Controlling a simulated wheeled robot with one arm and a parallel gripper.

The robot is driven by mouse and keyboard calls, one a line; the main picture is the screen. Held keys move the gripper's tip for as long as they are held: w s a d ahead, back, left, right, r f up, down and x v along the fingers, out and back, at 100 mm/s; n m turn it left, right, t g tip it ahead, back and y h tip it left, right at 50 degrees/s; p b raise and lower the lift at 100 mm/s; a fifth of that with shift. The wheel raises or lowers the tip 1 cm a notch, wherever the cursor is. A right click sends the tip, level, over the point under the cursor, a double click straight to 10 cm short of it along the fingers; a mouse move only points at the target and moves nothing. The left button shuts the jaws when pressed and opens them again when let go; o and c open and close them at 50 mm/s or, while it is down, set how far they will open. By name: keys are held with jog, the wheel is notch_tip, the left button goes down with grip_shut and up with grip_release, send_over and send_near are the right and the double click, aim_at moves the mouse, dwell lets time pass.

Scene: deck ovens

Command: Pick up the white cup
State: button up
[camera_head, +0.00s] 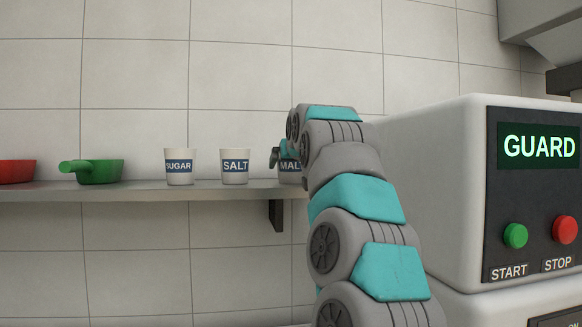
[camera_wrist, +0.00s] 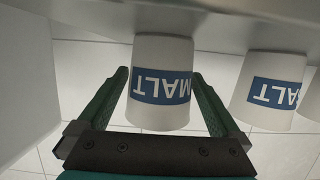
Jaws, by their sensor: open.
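Three white cups with blue labels stand upright in a row on the wall shelf: SUGAR (camera_head: 179,167), SALT (camera_head: 234,167) and MALT (camera_head: 290,168). The MALT cup is partly hidden by my arm in the head view. In the upside-down wrist view, the MALT cup (camera_wrist: 161,60) shows between the two fingers of my open gripper (camera_wrist: 160,73), with a gap visible on each side. I cannot tell whether the fingertips reach fully around it. The SALT cup (camera_wrist: 270,95) is to the right there, outside the fingers.
The shelf (camera_head: 130,191) runs along the tiled wall, with a green pan (camera_head: 98,172) and a red pan (camera_head: 16,171) at the left. A large machine with a GUARD display (camera_head: 539,147) and START and STOP buttons stands close at the right.

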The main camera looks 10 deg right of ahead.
aim_at(289, 166)
jog(key=p+x, duration=0.1)
jog(key=x, duration=0.2)
jog(key=shift+w, duration=0.1)
jog(key=c, duration=1.1)
jog(key=shift+r, duration=0.2)
